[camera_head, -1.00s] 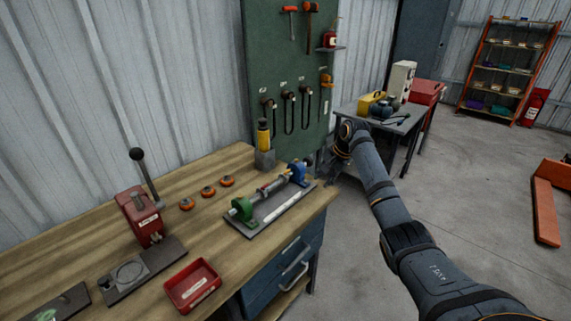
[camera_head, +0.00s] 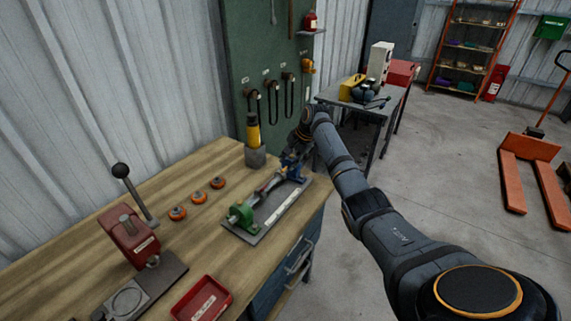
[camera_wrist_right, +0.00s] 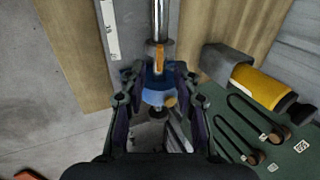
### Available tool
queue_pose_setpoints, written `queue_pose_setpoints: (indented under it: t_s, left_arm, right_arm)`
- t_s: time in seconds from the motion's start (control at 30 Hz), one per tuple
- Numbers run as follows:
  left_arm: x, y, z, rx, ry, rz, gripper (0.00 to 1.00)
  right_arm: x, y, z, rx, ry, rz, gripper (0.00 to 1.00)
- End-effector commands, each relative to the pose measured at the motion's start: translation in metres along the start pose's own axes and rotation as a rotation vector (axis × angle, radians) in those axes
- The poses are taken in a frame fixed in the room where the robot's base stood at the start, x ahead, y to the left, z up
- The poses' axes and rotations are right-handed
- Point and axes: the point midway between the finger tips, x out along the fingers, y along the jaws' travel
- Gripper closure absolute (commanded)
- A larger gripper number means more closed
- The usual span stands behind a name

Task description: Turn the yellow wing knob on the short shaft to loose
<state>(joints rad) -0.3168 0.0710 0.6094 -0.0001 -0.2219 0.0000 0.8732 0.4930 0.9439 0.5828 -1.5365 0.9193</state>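The shaft fixture stands on the bench, with a green end block (camera_head: 241,215) and a blue end block (camera_head: 294,172). In the right wrist view the shaft (camera_wrist_right: 160,20) runs up from the blue block (camera_wrist_right: 157,96). A small yellow part (camera_wrist_right: 159,56), which looks like the wing knob, sits upright on the shaft collar just beyond the fingertips. My right gripper (camera_wrist_right: 156,72) is open, with one finger on each side above the blue block; contact cannot be told. In the head view the right gripper (camera_head: 290,158) partly hides the blue end. My left gripper is out of view.
A grey holder (camera_head: 255,156) with a yellow-and-black tool stands close behind the fixture, beside the green tool board (camera_head: 268,50). Orange rings (camera_head: 197,197), a red press (camera_head: 130,238) and a red tray (camera_head: 203,299) are farther left and front.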

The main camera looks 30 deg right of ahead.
Motion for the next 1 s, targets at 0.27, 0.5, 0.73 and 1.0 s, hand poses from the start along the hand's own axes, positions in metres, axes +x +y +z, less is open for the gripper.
queue_pose_setpoints:
  t_s: [0.27, 0.5, 0.73, 1.0]
  left_arm:
    - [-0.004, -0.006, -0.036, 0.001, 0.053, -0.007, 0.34]
    - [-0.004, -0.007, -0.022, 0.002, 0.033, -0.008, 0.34]
    - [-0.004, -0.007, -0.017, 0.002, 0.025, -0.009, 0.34]
    - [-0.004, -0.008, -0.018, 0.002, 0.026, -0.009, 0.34]
  right_arm:
    - [0.032, 0.0, 0.0, -0.001, 0.0, -0.001, 0.69]
    - [0.034, 0.0, 0.0, -0.002, 0.002, 0.0, 0.69]
    - [0.034, 0.0, 0.0, -0.002, 0.001, 0.0, 0.96]
    - [0.034, 0.0, 0.0, -0.002, 0.001, 0.0, 1.0]
